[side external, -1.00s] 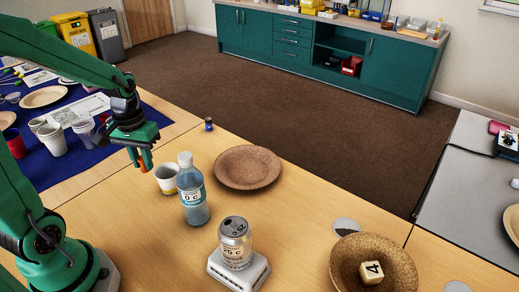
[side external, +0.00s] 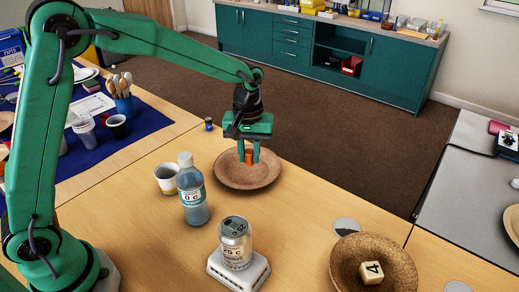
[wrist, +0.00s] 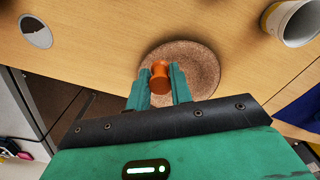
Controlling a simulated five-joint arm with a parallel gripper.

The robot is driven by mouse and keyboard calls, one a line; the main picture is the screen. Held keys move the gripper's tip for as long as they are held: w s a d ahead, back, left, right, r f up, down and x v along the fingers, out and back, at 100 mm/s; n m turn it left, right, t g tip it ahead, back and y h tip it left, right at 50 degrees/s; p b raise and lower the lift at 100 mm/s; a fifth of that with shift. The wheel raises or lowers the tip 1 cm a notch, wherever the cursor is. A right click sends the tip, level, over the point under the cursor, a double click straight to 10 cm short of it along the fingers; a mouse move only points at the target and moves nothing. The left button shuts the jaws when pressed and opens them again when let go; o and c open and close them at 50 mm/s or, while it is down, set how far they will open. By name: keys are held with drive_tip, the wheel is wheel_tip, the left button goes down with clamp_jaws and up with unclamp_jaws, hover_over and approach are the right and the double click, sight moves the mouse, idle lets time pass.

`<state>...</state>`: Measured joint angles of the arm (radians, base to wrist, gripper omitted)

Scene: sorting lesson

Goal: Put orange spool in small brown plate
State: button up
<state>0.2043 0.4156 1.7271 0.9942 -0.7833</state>
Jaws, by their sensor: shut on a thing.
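The orange spool (side external: 249,156) is between the fingers of my gripper (side external: 249,158), which is shut on it. It also shows between the fingertips in the wrist view (wrist: 160,76). The small brown plate (side external: 262,180) lies on the table behind the bottle. In the wrist view the plate (wrist: 205,62) shows behind the spool. I cannot tell the exact gap between spool and plate.
A labelled bottle (side external: 193,195) and a white cup (side external: 167,180) stand left of the plate. A can (side external: 235,240) stands on a white block (side external: 240,273) in front. A larger brown bowl (side external: 345,275) holds a numbered cube (side external: 371,271). A small dark blue item (side external: 208,124) stands near the back edge.

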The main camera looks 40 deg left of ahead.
drive_tip(key=shift+d, duration=1.25)
hover_over(248, 170)
wheel_tip(248, 170, down, 7)
drive_tip(key=shift+s+f, duration=0.1)
drive_tip(key=shift+f, duration=2.05)
drive_tip(key=shift+f, duration=0.15)
drive_tip(key=o, duration=0.9)
wheel_tip(248, 170, up, 12)
drive_tip(key=shift+r, duration=0.2)
